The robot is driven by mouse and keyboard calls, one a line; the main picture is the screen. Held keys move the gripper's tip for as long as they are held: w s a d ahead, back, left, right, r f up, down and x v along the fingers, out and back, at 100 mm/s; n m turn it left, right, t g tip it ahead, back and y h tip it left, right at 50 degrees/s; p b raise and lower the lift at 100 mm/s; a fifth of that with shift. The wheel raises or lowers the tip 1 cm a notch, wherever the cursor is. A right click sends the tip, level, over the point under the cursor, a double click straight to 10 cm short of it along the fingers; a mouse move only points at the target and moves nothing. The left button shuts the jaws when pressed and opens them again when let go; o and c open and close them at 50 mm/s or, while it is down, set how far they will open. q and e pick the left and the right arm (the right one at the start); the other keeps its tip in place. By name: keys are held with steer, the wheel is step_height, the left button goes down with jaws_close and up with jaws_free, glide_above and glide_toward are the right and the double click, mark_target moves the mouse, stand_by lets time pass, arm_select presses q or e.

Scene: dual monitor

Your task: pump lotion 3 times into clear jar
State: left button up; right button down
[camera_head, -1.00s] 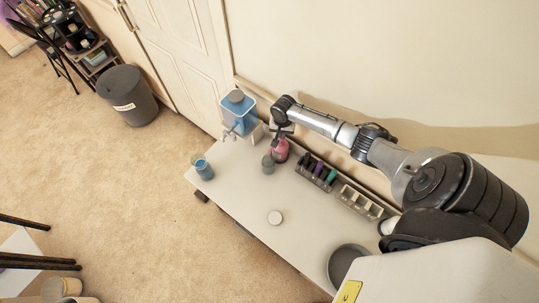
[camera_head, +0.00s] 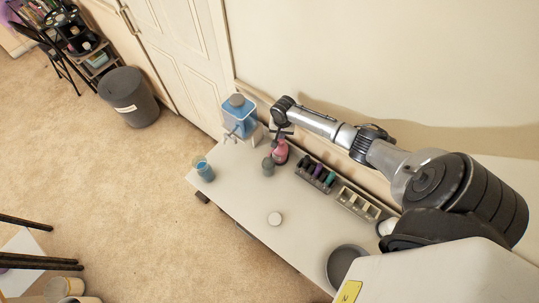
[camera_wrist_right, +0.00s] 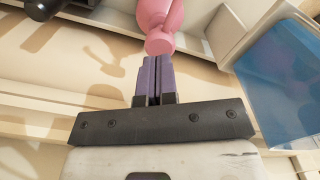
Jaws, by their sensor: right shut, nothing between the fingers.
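A pink lotion bottle (camera_head: 281,152) stands upright near the wall side of the white table. Its pink pump top (camera_wrist_right: 160,30) shows at the upper middle of the right wrist view. My right gripper (camera_head: 280,134) is above the bottle. Its purple fingers (camera_wrist_right: 157,62) are shut and empty, with the tips at or very near the pump top; I cannot tell whether they touch. A small greyish see-through jar (camera_head: 268,166) stands just left of and in front of the bottle. My left gripper is not in view.
A blue-filled dispenser (camera_head: 238,117) stands close left of the bottle. A rack of dark, purple and green bottles (camera_head: 318,173) lies to the right. A white lid-like disc (camera_head: 274,219) and grey bowl (camera_head: 342,263) are in front.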

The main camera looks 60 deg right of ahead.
steer(key=shift+f, duration=0.15)
steer(key=shift+f+b, duration=0.5)
steer(key=shift+f, duration=0.2)
steer(key=shift+f+b, duration=0.55)
steer(key=shift+f, duration=0.45)
steer(key=shift+r, duration=0.1)
steer(key=shift+r+p, duration=0.9)
steer(key=shift+p, duration=0.3)
steer(key=shift+r+p, duration=0.9)
steer(key=shift+p, duration=0.2)
steer(key=shift+f, duration=0.15)
